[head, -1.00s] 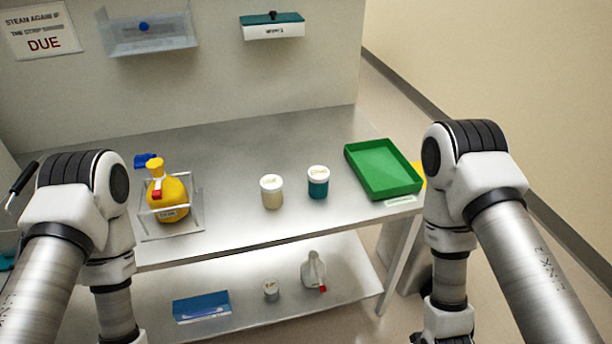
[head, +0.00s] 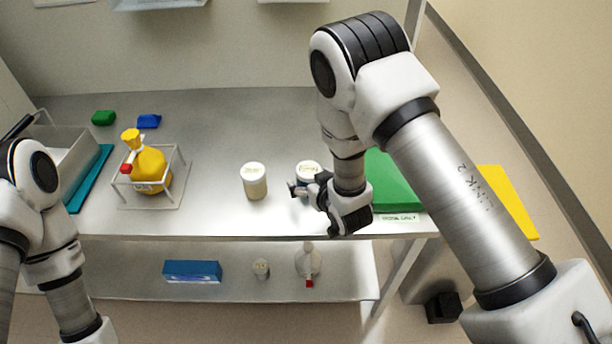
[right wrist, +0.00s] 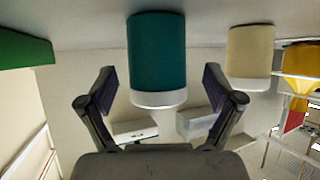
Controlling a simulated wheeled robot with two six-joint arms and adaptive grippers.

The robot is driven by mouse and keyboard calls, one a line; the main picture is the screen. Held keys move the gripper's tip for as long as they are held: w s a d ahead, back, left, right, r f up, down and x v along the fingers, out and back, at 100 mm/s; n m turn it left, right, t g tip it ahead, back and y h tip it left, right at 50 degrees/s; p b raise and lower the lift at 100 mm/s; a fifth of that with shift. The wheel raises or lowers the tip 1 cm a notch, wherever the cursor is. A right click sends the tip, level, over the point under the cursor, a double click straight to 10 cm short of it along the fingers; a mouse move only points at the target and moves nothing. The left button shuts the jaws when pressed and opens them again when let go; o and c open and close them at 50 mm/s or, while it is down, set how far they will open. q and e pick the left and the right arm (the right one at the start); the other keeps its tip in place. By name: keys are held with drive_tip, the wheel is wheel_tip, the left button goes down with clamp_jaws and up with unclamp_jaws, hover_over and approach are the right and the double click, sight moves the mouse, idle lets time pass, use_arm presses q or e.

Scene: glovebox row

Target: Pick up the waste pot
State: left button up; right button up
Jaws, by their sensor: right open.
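Two white-lidded pots stand upright on the bench, a cream pot (head: 254,182) and a teal pot (head: 307,168). I cannot read their labels, so I cannot tell which is the waste pot. My right gripper (head: 308,191) is open at the front of the teal pot and hides most of its body. In the right wrist view, upside down, the teal pot (right wrist: 157,55) appears centred between the spread fingers (right wrist: 160,76), with a gap on both sides. The cream pot (right wrist: 250,52) stands beside it, outside the fingers. My left gripper is out of view.
A yellow bottle (head: 150,168) sits in a wire frame at left. A green tray (head: 393,187) lies right of the teal pot, partly behind my right arm. The lower shelf holds a blue box (head: 193,271), a small pot (head: 261,268) and a spray bottle (head: 308,262).

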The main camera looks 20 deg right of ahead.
drive_tip(key=shift+x, duration=1.15)
drive_tip(key=shift+d, duration=0.1)
drive_tip(key=c, duration=1.4)
drive_tip(key=shift+r, duration=0.1)
